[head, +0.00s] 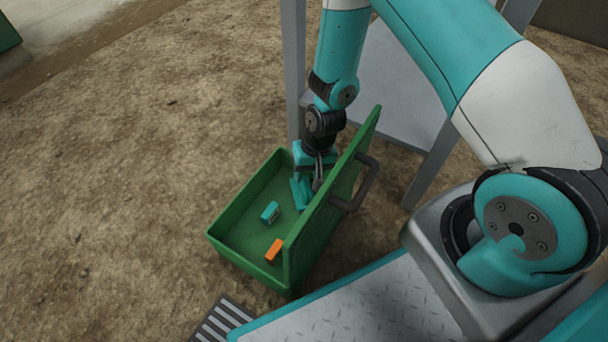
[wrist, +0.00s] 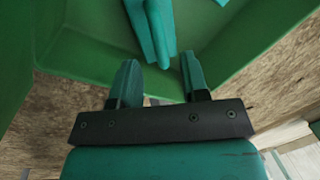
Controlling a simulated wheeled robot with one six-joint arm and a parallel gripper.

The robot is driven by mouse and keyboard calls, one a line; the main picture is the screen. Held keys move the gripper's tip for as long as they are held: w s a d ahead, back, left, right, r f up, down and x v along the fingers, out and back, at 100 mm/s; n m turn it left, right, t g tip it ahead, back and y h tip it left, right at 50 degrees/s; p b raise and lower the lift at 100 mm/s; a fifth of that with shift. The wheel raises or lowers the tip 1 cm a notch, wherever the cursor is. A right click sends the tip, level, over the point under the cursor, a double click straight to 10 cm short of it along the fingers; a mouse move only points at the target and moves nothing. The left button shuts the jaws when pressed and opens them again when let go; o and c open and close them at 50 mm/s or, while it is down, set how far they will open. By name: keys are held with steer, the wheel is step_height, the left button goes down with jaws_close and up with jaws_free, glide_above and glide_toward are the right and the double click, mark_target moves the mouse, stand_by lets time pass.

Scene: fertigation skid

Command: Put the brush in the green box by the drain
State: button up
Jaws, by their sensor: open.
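The green box (head: 222,228) stands open on the ground beside a slatted drain grate (head: 217,322). Its lid (head: 333,205) is raised and tilted along the right side. My gripper (head: 308,190) reaches down inside the box, close to the lid. In the wrist view its two fingers (wrist: 160,82) are apart with nothing between them. A long teal piece, which looks like the brush (wrist: 152,30), lies beyond the fingertips against the green of the box. In the head view teal brush and teal gripper parts are hard to tell apart.
A small teal block (head: 270,212) and a small orange block (head: 274,250) are in the box. The lid's dark handle (head: 366,183) sticks out to the right. A metal frame leg (head: 293,70) stands behind the box. Bare ground lies to the left.

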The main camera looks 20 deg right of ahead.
steer(key=s+a+r+n+y+p, duration=0.1)
steer(key=s+a+r+n+p, duration=0.1)
steer(key=r, duration=1.1)
steer(key=s+a+r+n+y+p, duration=0.1)
steer(key=a+r+n, duration=0.15)
steer(key=r, duration=1.05)
steer(key=s+a+r+n, duration=0.2)
steer(key=s+r+n, duration=0.3)
steer(key=s+r, duration=0.9)
steer(key=shift+s+r, duration=0.35)
steer(key=shift+s, duration=0.3)
steer(key=shift+w, duration=0.1)
